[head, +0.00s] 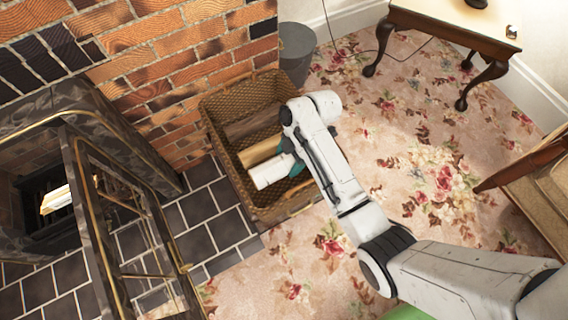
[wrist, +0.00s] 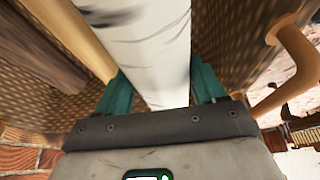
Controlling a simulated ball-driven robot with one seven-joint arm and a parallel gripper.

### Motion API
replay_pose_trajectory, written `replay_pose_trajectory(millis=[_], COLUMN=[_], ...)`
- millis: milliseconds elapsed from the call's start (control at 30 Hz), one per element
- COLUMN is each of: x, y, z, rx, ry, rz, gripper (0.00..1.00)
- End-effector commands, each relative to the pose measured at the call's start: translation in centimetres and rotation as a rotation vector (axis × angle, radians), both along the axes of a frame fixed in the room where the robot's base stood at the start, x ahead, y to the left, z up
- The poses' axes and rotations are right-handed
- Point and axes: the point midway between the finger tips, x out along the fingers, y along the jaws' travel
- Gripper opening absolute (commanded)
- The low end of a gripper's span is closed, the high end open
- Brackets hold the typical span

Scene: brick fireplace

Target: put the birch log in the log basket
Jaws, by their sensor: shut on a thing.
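The white birch log (head: 270,171) is within the outline of the wicker log basket (head: 274,212) in the head view, beside the logs inside. My gripper (head: 292,165) is shut on it at its right end. In the wrist view the pale birch log (wrist: 145,40) runs between the teal fingers of my gripper (wrist: 162,88), with wicker walls on both sides. I cannot tell whether the log rests on anything below. Its lower side is hidden.
A dark brown log (head: 250,127) and a tan log (head: 260,151) lie in the basket. A grey bucket (head: 296,52) stands behind it. The brick fireplace with its open glass door (head: 130,235) is on the left.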

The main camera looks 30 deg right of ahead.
Motion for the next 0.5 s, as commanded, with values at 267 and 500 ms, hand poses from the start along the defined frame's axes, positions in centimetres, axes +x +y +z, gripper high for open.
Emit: replay_pose_trajectory(millis=[267,500], x=[0.1,0.1], y=[0.0,0.0], z=[-2.6,-5.7], rx=[-0.001,-0.001], ry=[-0.002,-0.001], rz=[-0.002,-0.001], gripper=[0.22,0.22])
